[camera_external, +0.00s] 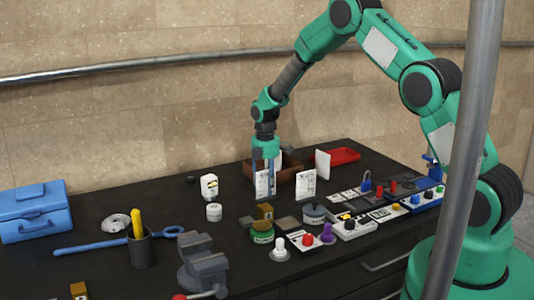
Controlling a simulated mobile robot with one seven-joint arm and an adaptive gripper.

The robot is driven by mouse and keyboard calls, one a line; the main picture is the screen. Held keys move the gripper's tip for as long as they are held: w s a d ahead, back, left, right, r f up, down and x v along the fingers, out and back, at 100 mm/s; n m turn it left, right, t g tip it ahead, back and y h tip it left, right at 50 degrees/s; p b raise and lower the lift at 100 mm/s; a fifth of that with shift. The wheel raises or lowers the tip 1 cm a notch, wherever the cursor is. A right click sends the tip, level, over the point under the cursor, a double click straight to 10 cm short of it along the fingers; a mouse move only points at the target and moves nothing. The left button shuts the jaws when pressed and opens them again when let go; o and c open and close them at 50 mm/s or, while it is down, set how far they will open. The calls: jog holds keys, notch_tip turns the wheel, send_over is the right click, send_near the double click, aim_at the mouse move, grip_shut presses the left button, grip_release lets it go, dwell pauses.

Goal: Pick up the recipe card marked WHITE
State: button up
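Several white cards with dark print stand upright on the dark bench; the print is too small to read, so I cannot tell which is marked WHITE. One card (262,185) is at my gripper, one (306,184) stands to its right, and one (322,164) stands farther back by a brown box (291,174). My gripper (268,184) points straight down in front of the box, its fingers overlapping the first card in the picture. I cannot tell whether they touch or hold it.
A red tray (343,156) lies behind the cards. Jars, small blocks and control panels with coloured knobs (357,226) crowd the front and right. A grey vise (202,265), a dark cup (141,248), a blue wrench (90,246) and a blue toolbox (35,212) are left.

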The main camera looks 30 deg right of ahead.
jog(key=shift+f, duration=0.1)
dwell(0.5)
grip_shut()
jog(key=shift+r, duration=5)
